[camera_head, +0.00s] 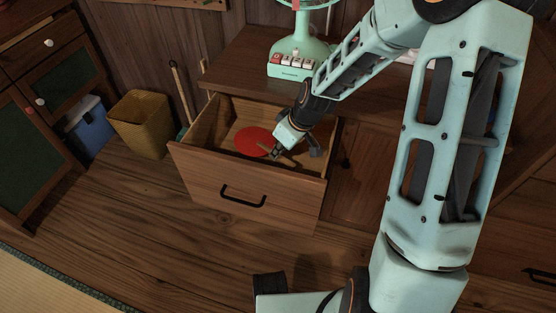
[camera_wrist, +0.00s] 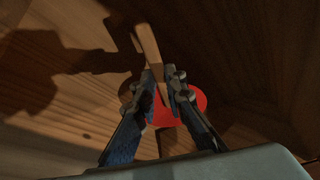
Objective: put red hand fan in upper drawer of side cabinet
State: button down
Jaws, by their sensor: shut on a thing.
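The red hand fan (camera_head: 252,141) is inside the open upper drawer (camera_head: 222,184) of the side cabinet (camera_head: 250,62). Its round red face also shows in the wrist view (camera_wrist: 202,101), partly hidden behind my fingers. Its wooden handle (camera_wrist: 149,45) runs up between the fingertips. My gripper (camera_head: 275,151) reaches down into the drawer and is shut on the fan's handle (camera_wrist: 160,77). I cannot tell whether the fan touches the drawer floor. The drawer is pulled well out, with a black handle on its front.
A mint-green fan appliance (camera_head: 291,58) stands on the cabinet top above the drawer. A yellow bin (camera_head: 141,124) and a blue box (camera_head: 87,125) stand to the left. Wooden floor in front of the drawer is clear, with tatami (camera_head: 40,285) at lower left.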

aim_at(280, 156)
jog(key=shift+f+b, duration=0.5)
jog(key=shift+f, duration=1.1)
jog(key=shift+f, duration=0.2)
jog(key=c, duration=2)
grip_release()
jog(key=shift+r, duration=0.1)
jog(key=p+v, duration=0.5)
jog(key=v, duration=0.7)
jog(key=shift+r, duration=0.1)
